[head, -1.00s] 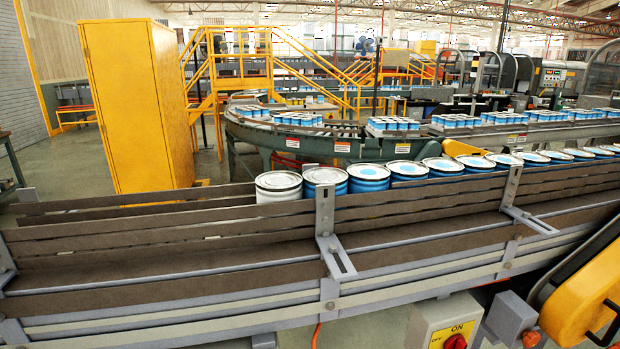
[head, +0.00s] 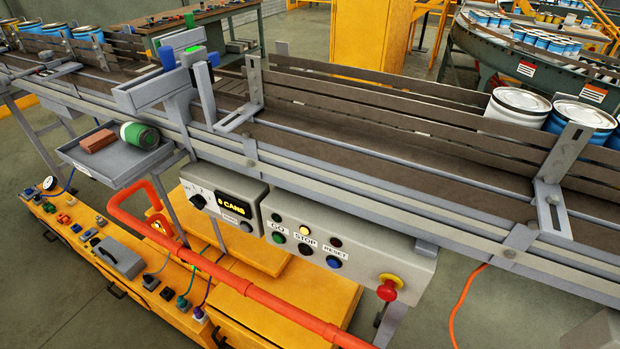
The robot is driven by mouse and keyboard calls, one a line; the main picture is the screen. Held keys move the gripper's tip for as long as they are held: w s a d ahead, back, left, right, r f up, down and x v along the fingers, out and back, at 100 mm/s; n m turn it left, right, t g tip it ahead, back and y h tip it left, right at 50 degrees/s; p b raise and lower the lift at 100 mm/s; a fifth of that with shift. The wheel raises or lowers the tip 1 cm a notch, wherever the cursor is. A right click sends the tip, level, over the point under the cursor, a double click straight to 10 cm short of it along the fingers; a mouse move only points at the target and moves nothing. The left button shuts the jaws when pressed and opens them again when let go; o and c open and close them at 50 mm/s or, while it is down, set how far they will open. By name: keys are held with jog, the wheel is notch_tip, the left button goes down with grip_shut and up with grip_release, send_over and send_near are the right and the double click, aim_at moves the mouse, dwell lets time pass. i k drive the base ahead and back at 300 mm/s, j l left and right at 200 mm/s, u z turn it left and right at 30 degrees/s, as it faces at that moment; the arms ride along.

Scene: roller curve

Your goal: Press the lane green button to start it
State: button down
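The control panel (head: 375,262) hangs on the near side of the conveyor lane (head: 400,160). Its green button (head: 278,238) sits at the left, by the label GO. A dark STOP button (head: 304,249) and a blue RESET button (head: 333,262) are to its right. A row of small lamps is above them; the middle lamp (head: 305,230) is lit pale yellow. My gripper is not in view, and nothing covers the green button.
A red-orange rail (head: 240,285) runs in front below the panel. A red mushroom button (head: 388,288) sticks out at the panel's right end. A display box (head: 231,205) is to its left. A grey tray (head: 115,165) holds a brick and a green can. Cans stand at the lane's right.

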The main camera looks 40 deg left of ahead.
aim_at(277, 238)
jog(key=u, duration=1.35)
